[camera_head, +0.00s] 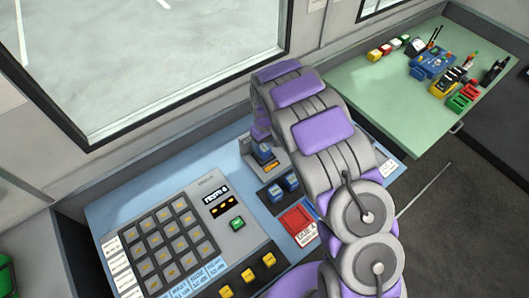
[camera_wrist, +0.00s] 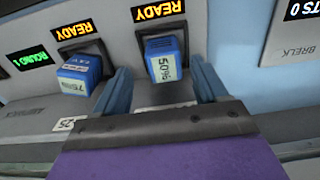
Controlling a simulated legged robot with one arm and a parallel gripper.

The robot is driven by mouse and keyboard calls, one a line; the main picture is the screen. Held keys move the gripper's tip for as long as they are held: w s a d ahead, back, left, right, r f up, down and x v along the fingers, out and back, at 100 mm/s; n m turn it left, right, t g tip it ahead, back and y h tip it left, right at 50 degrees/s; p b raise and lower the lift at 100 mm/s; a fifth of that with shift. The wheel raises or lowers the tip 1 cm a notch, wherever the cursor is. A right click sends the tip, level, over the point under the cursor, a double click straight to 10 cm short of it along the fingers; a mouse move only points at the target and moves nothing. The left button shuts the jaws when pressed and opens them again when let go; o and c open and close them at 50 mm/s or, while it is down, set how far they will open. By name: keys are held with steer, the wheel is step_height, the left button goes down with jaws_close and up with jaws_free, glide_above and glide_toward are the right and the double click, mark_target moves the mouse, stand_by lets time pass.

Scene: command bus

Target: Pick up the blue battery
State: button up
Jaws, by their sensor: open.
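In the wrist view, a blue battery (camera_wrist: 165,60) with a white "50%" label sits in a dark socket under a yellow "READY" display. My gripper (camera_wrist: 159,68) is open, with one finger on each side of this battery. I cannot tell whether the fingers touch it. A second blue battery (camera_wrist: 80,76) sits in a socket to the left, just outside the left finger. In the head view, one blue battery (camera_head: 264,152) stands in a grey holder, and two more blue batteries (camera_head: 283,187) stand in a dark base. My arm hides the gripper there.
The blue desk holds a keypad console (camera_head: 170,240), a red tray (camera_head: 298,220) and yellow buttons (camera_head: 248,276). A green table (camera_head: 375,95) at the right back carries several small coloured items. A window wall stands behind the desk.

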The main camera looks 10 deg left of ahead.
mark_target(263, 147)
step_height(263, 147, down, 4)
steer(key=shift+s+a+f+b, duration=0.1)
steer(key=shift+s+b, duration=0.05)
steer(key=shift+b, duration=0.25)
steer(key=shift+a+f, duration=0.2)
steer(key=shift+a, duration=0.15)
steer(key=shift+d+r, duration=0.1)
steer(key=shift+d, duration=0.3)
steer(key=c, duration=0.6)
steer(key=shift+a, duration=0.25)
steer(key=c, duration=0.6)
